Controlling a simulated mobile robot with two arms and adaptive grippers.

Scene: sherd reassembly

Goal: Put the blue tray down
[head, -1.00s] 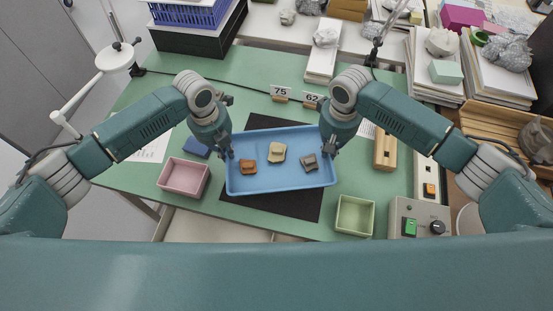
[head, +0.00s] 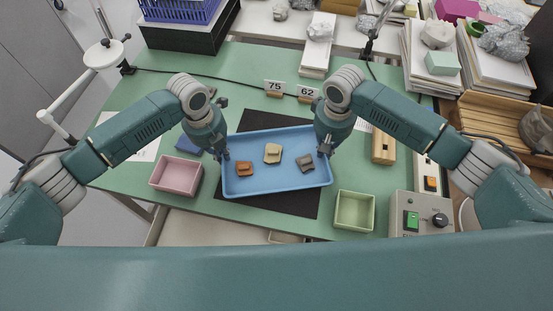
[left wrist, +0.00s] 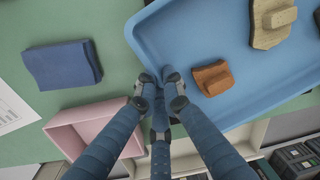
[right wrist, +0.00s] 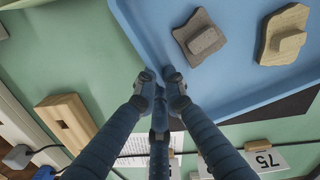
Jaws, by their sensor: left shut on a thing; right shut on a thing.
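The blue tray (head: 290,184) is over the black mat (head: 262,121) on the green table. It looks level, and I cannot tell whether it touches the mat. On it are an orange-brown sherd (head: 243,169), a cream sherd (head: 272,153) and a grey sherd (head: 305,162). My left gripper (head: 224,154) is shut on the tray's left rim; the left wrist view shows its fingers (left wrist: 160,80) pinching the rim. My right gripper (head: 325,148) is shut on the right rim; its fingers (right wrist: 160,82) pinch it in the right wrist view.
A pink box (head: 176,175) stands left of the tray, with a blue block (head: 188,145) behind it. A green box (head: 354,210) stands at front right. Number cards 75 (head: 273,87) and 62 (head: 307,94) stand behind. A control box (head: 421,213) is at the right.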

